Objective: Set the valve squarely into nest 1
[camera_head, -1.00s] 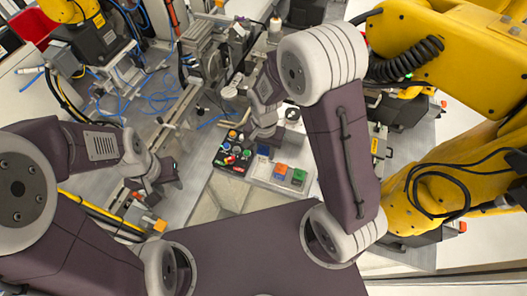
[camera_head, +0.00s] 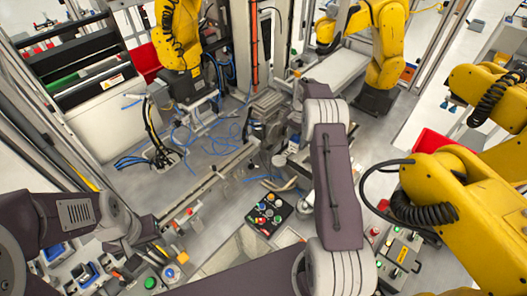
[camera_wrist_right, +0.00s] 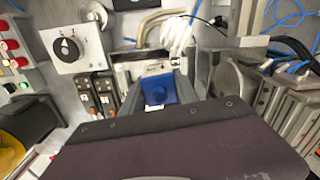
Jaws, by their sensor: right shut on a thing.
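In the right wrist view my right gripper (camera_wrist_right: 158,98) has its two grey fingers on either side of a blue block (camera_wrist_right: 158,88), which looks like the valve. The gripper is shut on it. Whether the block touches anything below is hidden. In the head view my right arm covers this area, and I cannot pick out the valve or nest 1 there. My left gripper (camera_head: 146,242) is low at the left in the head view, away from the valve; its fingers are too unclear to tell their state.
A black button panel (camera_head: 269,214) lies left of my right arm. A white plate with a black rotary knob (camera_wrist_right: 70,48) is at upper left in the right wrist view. Metal fixtures (camera_wrist_right: 290,105) stand close on the right. Yellow robot arms (camera_head: 440,195) stand at right.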

